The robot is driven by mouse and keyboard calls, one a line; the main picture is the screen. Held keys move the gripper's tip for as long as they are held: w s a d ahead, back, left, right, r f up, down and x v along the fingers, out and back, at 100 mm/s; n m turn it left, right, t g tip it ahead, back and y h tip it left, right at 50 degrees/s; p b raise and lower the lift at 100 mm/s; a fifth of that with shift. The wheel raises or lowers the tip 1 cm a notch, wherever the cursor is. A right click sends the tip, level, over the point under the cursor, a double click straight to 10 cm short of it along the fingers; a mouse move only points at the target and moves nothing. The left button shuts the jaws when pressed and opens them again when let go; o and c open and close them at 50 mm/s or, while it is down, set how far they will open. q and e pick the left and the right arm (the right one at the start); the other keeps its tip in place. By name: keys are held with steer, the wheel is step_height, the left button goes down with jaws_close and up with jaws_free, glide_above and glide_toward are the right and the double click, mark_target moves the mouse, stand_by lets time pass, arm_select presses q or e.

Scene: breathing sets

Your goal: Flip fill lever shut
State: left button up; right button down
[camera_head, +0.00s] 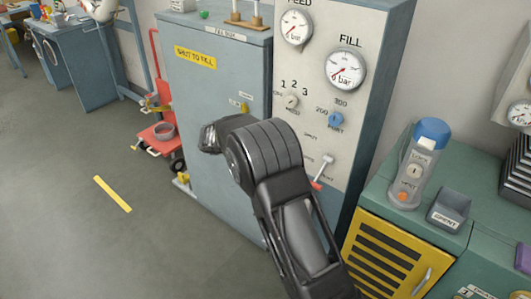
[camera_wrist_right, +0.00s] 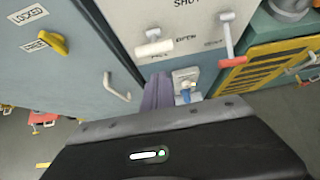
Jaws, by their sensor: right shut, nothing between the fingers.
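In the right wrist view, a white-handled lever (camera_wrist_right: 153,48) is on the grey panel, its grip almost level and close to the word OPEN. A red-handled lever (camera_wrist_right: 231,61) hangs to its right, and it also shows in the head view (camera_head: 317,184). Their small labels are too blurred for me to tell surely which is the fill lever. My right gripper (camera_wrist_right: 159,88) is shut and empty, below the white handle and apart from it. In the head view my right arm hides the white lever, and the fingers do not show. My left gripper is out of view.
Above the levers are the FILL gauge (camera_head: 346,68), FEED gauge (camera_head: 296,27) and blue knob (camera_head: 336,119). A blue-grey cabinet (camera_head: 215,80) stands left, with a yellow latch (camera_wrist_right: 54,42). A yellow striped cabinet (camera_head: 396,262) stands right. Floor at left is open.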

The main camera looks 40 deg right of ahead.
step_height(320, 180, up, 7)
steer(key=a, duration=0.1)
steer(key=shift+s+a+b, duration=0.35)
steer(key=shift+a+b, duration=0.05)
steer(key=shift+b, duration=0.05)
steer(key=shift+f, duration=0.15)
steer(key=w+a+f+m+t+y, duration=0.2)
steer(key=a+f+m+y, duration=0.3)
steer(key=a+f, duration=0.65)
steer(key=s+a+f+m+y, duration=0.5)
steer(key=s+a+f+m, duration=0.3)
steer(key=a+f, duration=0.55)
steer(key=s+a+f+m+g+y, duration=0.1)
steer(key=s+a+f+m, duration=0.2)
steer(key=s, duration=0.6)
steer(key=s+a+f+m+g+y, duration=0.1)
steer(key=s+a+f+m, duration=0.2)
steer(key=s, duration=0.7)
steer(key=s+a+f+m+g+y, duration=0.1)
steer(key=s+a+f+m, duration=0.3)
steer(key=s, duration=0.6)
steer(key=shift+s+f+g+y, duration=0.25)
steer(key=shift+g+y, duration=0.15)
steer(key=shift+g, duration=0.2)
